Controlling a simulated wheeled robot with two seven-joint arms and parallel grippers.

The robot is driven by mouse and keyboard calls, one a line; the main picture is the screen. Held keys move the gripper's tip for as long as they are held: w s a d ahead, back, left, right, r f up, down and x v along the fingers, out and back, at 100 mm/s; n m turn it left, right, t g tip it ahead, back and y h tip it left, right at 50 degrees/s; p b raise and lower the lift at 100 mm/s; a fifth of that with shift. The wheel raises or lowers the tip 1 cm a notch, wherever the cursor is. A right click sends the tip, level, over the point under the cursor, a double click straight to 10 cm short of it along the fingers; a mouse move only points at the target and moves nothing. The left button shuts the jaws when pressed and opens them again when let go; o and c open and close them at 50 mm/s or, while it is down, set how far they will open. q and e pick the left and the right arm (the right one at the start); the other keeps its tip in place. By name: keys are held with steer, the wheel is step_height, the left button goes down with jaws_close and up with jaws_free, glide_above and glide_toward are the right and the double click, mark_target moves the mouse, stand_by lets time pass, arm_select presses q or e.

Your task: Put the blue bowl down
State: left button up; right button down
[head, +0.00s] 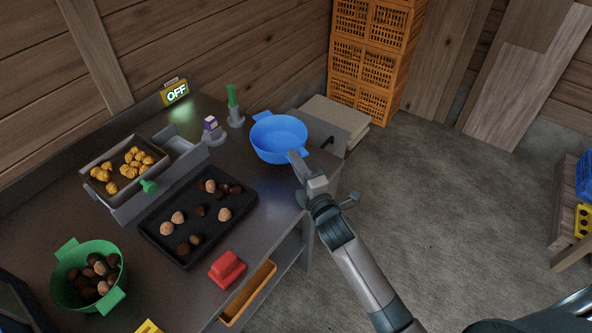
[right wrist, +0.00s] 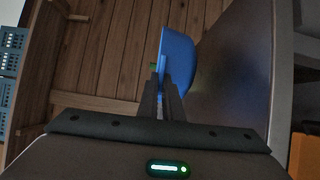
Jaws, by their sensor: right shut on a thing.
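The blue bowl (head: 279,141) has two side handles and is at the far right corner of the dark workbench in the head view. It looks upright, and I see nothing in it. My right gripper (head: 297,160) is shut on the bowl's near handle. In the right wrist view the bowl (right wrist: 178,60) shows at the tips of the closed fingers (right wrist: 163,88). I cannot tell if the bowl's base touches the bench top. My left gripper is not in view.
A black tray (head: 168,258) of chestnuts, a grey box (head: 112,193) of yellow pieces, a green bowl (head: 62,292) of chestnuts and a red block (head: 228,268) are on the bench. A green-topped stand (head: 235,115) is left of the blue bowl. Orange crates (head: 360,104) stand behind.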

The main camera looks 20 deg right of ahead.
step_height(320, 180, down, 4)
steer(key=shift+r, duration=0.2)
steer(key=shift+f, duration=0.25)
steer(key=c, duration=1.9)
jaws_free()
